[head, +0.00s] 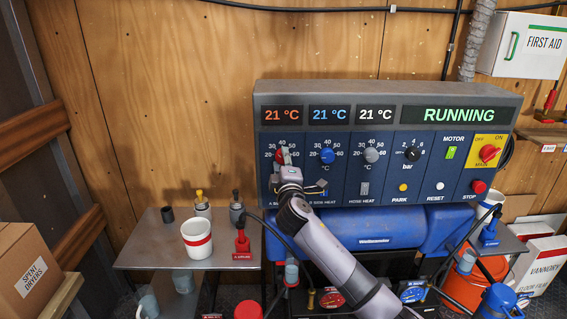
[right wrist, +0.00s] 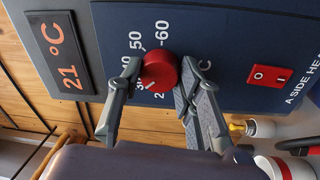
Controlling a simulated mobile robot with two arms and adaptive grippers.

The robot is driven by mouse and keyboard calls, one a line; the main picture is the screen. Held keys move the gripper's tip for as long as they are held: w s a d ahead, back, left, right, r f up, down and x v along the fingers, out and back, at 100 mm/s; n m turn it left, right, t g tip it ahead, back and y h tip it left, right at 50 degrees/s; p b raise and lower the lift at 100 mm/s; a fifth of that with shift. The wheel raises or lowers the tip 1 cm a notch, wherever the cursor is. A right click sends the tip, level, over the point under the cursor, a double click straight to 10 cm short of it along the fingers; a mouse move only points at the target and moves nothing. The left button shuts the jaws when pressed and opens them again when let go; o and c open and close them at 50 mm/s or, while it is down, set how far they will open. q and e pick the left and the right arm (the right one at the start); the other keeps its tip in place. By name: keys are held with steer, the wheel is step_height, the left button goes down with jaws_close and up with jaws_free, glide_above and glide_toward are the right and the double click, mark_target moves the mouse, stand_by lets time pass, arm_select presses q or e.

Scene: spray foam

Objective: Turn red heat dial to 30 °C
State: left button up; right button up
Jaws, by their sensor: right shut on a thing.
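The red heat dial (head: 281,153) is the leftmost dial on the control panel, under the red 21 °C display (head: 281,115). In the right wrist view the round red dial (right wrist: 160,70) sits between the two fingers of my right gripper (right wrist: 158,78), which is shut on it. The 50 and 60 marks show above the dial; fingers partly cover the lower marks. A small pale mark shows on the dial's lower left, but its exact reading is unclear. In the head view my right gripper (head: 284,160) covers part of the dial. My left gripper is out of view.
The blue dial (head: 327,156) and grey dial (head: 372,155) stand to the right. A red rocker switch (right wrist: 270,76) is near the gripper. The panel reads RUNNING (head: 460,115). A side table (head: 140,255) holds a white cup (head: 197,240) and bottles.

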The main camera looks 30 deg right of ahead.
steer(key=shift+f, duration=0.1)
steer(key=o, duration=1.2)
steer(key=shift+c, duration=0.2)
steer(key=shift+s, duration=0.1)
steer(key=r+v, duration=0.1)
steer(key=v, duration=1)
steer(key=shift+s+a+f, duration=0.2)
steer(key=shift+s+f, duration=0.15)
steer(key=shift+f, duration=0.15)
